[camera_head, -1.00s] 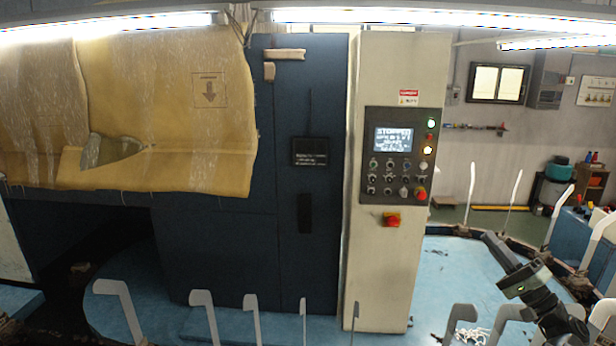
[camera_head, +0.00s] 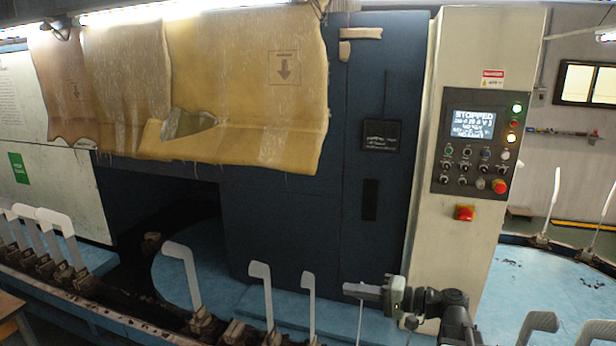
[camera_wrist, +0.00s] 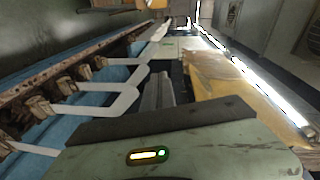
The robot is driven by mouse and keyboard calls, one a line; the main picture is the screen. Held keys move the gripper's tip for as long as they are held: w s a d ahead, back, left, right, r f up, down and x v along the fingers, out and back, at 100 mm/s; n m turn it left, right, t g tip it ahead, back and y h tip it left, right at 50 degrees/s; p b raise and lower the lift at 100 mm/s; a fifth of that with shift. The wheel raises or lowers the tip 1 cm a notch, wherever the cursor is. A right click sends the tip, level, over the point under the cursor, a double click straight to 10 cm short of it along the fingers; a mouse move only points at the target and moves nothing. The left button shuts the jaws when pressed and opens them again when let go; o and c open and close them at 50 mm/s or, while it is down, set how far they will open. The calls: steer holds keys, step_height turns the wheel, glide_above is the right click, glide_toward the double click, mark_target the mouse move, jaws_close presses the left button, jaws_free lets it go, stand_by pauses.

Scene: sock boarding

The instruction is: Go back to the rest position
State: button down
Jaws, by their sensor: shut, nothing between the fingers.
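My gripper (camera_head: 362,291) is at the lower middle right of the head view, in front of the dark blue machine (camera_head: 243,235). It points to the left and its fingers are shut with nothing between them. In the wrist view my gripper (camera_wrist: 158,92) also shows closed beyond the grey-green wrist housing. White sock forms (camera_wrist: 110,104) stand to its left in that view, apart from it. No marker of a rest position shows.
White forms (camera_head: 186,270) stand along the machine's front edge. A cream control column (camera_head: 440,230) carries a panel whose screen (camera_head: 470,124) reads "STOPPED", above a red and yellow switch (camera_head: 464,213). Yellowish sheeting (camera_head: 250,90) hangs over the machine.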

steer(key=s+a+f+n+g+h+b, duration=0.1)
steer(key=s+a+f+n+g+h, duration=0.15)
steer(key=a+f, duration=0.45)
steer(key=s+a+f+n+g+h+b, duration=0.1)
steer(key=s+a+f+g+h+b, duration=0.2)
steer(key=f, duration=0.7)
steer(key=s+d+f+h, duration=0.1)
steer(key=d+f+h, duration=0.2)
steer(key=d+h, duration=0.2)
steer(key=s+d+f+g+h+p, duration=0.1)
steer(key=d+f+h, duration=0.3)
steer(key=d, duration=0.5)
steer(key=shift+s+d+f+m+h, duration=0.35)
steer(key=shift+s+m, duration=0.1)
steer(key=shift+s, duration=0.3)
steer(key=c, duration=2.1)
jaws_free()
steer(key=shift+c, duration=0.2)
